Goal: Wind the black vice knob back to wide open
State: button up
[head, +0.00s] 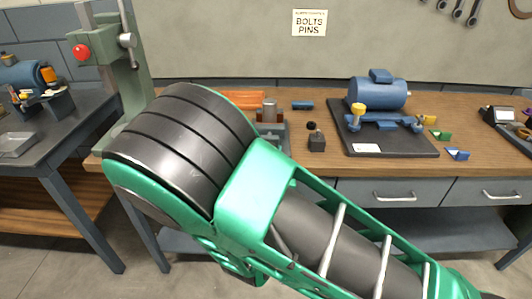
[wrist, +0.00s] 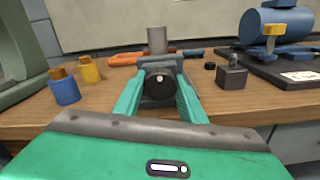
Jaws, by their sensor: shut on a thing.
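The black vice knob (wrist: 159,82) faces me in the wrist view, at the front of the grey vice (wrist: 176,65). My gripper (wrist: 158,92) has its two green fingers on either side of the knob and is shut on it. The head view shows part of the vice (head: 284,131) behind my arm, which hides the knob and my fingertips. I cannot tell how far the vice jaws are apart.
A small dark block (wrist: 232,74) stands right of the vice. A blue motor (head: 378,93) sits on a black board (head: 390,142) farther right. Blue (wrist: 64,88) and yellow (wrist: 89,70) pieces stand left of my fingers. An orange-handled tool (wrist: 126,58) lies behind. A green press column (head: 122,70) rises at left.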

dwell(0.5)
jog(key=o, duration=1.1)
jog(key=shift+c, duration=0.2)
